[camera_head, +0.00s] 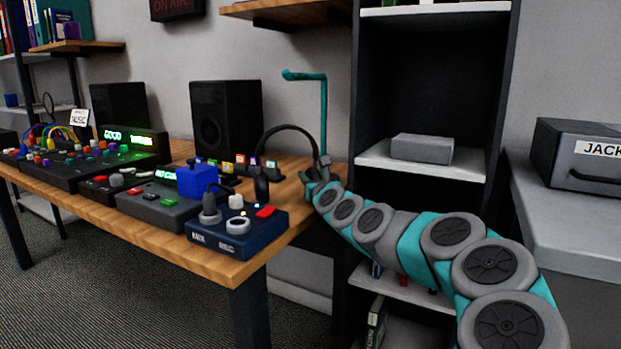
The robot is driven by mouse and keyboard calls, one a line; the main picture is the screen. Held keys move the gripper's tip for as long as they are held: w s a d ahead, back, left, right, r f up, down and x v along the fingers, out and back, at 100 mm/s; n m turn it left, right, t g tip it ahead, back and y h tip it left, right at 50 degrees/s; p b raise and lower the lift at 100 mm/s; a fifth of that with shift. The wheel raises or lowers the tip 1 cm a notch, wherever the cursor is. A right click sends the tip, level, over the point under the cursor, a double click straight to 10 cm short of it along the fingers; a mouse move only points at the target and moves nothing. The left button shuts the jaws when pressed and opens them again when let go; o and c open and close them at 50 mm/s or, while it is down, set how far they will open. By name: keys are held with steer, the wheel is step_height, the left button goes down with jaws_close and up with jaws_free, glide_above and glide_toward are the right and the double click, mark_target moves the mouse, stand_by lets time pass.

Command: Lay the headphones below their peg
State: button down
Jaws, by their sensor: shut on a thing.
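The black headphones (261,184) are at the right end of the wooden table, their band arched upward and one ear cup showing on the left. My gripper (320,168) is shut on the right side of the headphones, and its fingers are small and partly merge with what they hold. The other ear cup is hidden by my gripper. I cannot tell whether the visible cup touches the table. The teal peg (305,75) is a bent arm on an upright post, above and behind the headphones. Nothing hangs on it.
A navy box with knobs (238,232) stands at the table's front corner, close to the headphones. Several coloured tags (240,160) and a black speaker (225,118) are behind. A dark shelf unit (432,60) rises right of the table. My arm comes in from the lower right.

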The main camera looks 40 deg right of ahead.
steer(key=c, duration=0.5)
jaws_free()
steer(key=shift+s+r, duration=0.1)
steer(key=shift+b+v, duration=0.35)
steer(key=shift+v, duration=5.55)
steer(key=shift+a, duration=0.1)
